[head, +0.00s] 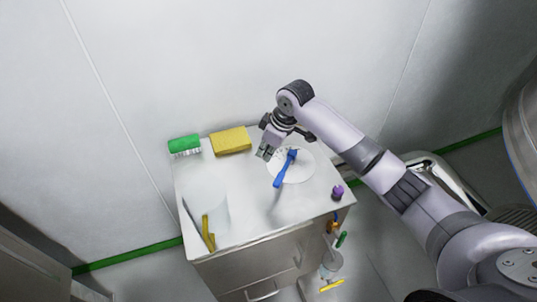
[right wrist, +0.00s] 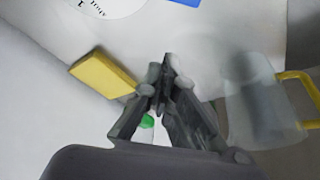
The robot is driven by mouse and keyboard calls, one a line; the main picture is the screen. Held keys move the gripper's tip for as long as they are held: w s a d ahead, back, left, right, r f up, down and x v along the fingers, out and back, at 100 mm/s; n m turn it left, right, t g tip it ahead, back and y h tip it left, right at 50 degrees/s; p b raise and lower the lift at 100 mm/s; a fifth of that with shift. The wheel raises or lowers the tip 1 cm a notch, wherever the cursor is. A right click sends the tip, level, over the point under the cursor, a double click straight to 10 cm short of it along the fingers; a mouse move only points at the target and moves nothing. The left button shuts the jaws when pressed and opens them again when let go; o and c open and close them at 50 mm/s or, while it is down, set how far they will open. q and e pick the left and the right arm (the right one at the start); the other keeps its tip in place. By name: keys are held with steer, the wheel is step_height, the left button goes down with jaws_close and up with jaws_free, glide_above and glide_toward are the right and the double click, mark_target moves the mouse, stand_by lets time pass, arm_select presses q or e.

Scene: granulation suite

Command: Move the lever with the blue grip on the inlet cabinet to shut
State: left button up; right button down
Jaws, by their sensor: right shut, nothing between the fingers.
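The lever with the blue grip (head: 284,171) stands over a white round dial plate (head: 305,168) on top of the inlet cabinet (head: 240,192). In the head view it slants from upper right to lower left. My right gripper (head: 264,154) is shut and empty, just left of the lever's upper end and apart from it as far as I can tell. In the right wrist view, the shut fingers (right wrist: 165,75) show in the middle. The dial's edge with dark lettering (right wrist: 98,10) and a bit of blue (right wrist: 184,2) show at the top. My left gripper is not in view.
A yellow block (head: 230,141) and a green brush (head: 184,145) lie along the cabinet's back edge. A clear pitcher with a yellow handle (head: 208,233) stands at front left. A small purple object (head: 337,192) sits at the right edge. The front middle is clear.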

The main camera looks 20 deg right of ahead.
mark_target(285, 168)
steer(key=p+x, duration=0.1)
steer(key=x, duration=0.6)
steer(key=shift+a+f, duration=0.1)
steer(key=shift+f, duration=0.05)
steer(key=shift+s+d+p, duration=0.95)
steer(key=shift+s+d, duration=0.05)
steer(key=shift+d, duration=0.2)
steer(key=shift+s+d+f, duration=0.1)
steer(key=shift+s+d, duration=0.25)
steer(key=shift+a, duration=0.1)
steer(key=shift+w+f, duration=0.1)
steer(key=shift+s+n, duration=0.35)
steer(key=shift+n, duration=0.05)
